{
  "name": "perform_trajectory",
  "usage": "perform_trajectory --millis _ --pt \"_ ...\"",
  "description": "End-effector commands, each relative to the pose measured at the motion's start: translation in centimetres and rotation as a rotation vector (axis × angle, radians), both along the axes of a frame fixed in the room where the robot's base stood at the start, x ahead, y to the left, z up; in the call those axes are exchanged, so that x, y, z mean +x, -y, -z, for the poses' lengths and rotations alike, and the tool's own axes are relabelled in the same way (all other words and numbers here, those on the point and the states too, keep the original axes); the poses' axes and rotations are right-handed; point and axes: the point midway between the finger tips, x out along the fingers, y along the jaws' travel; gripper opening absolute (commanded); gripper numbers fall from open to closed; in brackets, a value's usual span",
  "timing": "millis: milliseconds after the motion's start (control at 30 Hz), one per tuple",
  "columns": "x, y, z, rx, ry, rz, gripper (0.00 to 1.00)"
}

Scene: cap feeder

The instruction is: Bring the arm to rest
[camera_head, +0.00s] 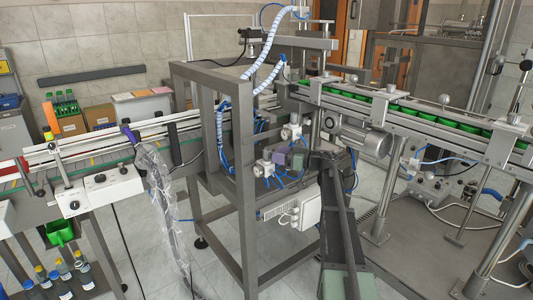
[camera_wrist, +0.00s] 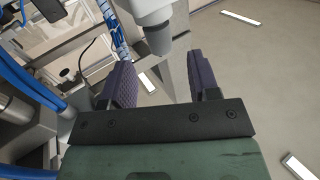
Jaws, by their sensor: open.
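My gripper (camera_wrist: 159,68) shows in the wrist view as two ribbed purple pads on a dark bar, with a worn green body below. The pads stand apart and hold nothing. A grey post and a pale cylindrical part (camera_wrist: 158,32) show behind the gap; I cannot tell how far off they are. In the head view, purple-grey blocks (camera_head: 289,157) beside the grey frame look like the gripper's pads, small and partly hidden. My arm runs up from the bottom middle of the head view.
A grey machine frame (camera_head: 240,200) stands close left of my arm, with blue hoses. A conveyor (camera_head: 410,112) carrying green caps runs to the right. Another conveyor (camera_head: 100,145) lies left. Bottles (camera_head: 65,280) stand at lower left. Blue hoses (camera_wrist: 30,85) also crowd the wrist view's left side.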

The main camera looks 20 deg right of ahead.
Motion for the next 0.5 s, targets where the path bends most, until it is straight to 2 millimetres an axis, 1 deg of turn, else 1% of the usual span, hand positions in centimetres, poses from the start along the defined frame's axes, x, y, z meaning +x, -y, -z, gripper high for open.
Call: perform_trajectory --millis 33,100,200,500 --pt "-0.9 0.7 0.0 0.000 0.000 0.001 0.56" --pt "-1.8 1.6 0.0 0.000 0.000 0.002 0.56" --pt "-2.4 2.2 0.0 0.000 0.000 -0.001 0.56" --pt "-2.6 2.4 0.0 0.000 0.000 -0.001 0.56"
